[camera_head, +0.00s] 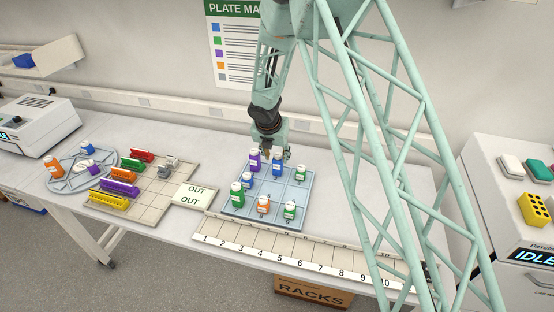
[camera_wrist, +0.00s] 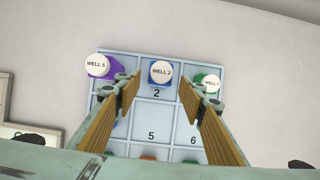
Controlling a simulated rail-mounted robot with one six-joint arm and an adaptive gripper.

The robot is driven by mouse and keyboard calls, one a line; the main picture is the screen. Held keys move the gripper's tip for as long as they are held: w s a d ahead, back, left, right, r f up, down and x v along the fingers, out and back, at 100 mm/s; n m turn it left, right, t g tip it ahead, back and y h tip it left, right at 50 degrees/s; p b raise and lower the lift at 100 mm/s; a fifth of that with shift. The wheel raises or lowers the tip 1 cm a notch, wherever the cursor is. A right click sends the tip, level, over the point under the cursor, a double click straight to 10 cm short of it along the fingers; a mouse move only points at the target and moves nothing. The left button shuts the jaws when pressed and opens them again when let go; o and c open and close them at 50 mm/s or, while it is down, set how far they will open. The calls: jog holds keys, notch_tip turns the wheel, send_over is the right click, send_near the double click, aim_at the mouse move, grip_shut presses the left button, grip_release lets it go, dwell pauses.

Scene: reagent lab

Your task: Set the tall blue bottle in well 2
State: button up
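The tall blue bottle (camera_head: 278,170) stands upright in the back row of the pale blue rack (camera_head: 275,193). In the wrist view the blue bottle (camera_wrist: 161,73), its white cap labelled WELL 2, stands in the top middle cell, just above the printed 2. My gripper (camera_wrist: 158,92) is open, its two fingers apart with nothing between their tips but a view of the rack and bottle. In the head view my gripper (camera_head: 279,153) is just above the blue bottle.
A purple bottle (camera_wrist: 99,66), labelled WELL 5, stands left of the blue one; a small green bottle (camera_wrist: 207,84) stands right. Another blue bottle (camera_head: 247,181), green bottle (camera_head: 237,196) and orange bottle (camera_head: 263,203) share the rack. A numbered strip (camera_head: 290,256) lies in front; an OUT pad (camera_head: 207,190) lies left.

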jog(key=shift+v, duration=2.8)
jog(key=shift+d+r, duration=0.1)
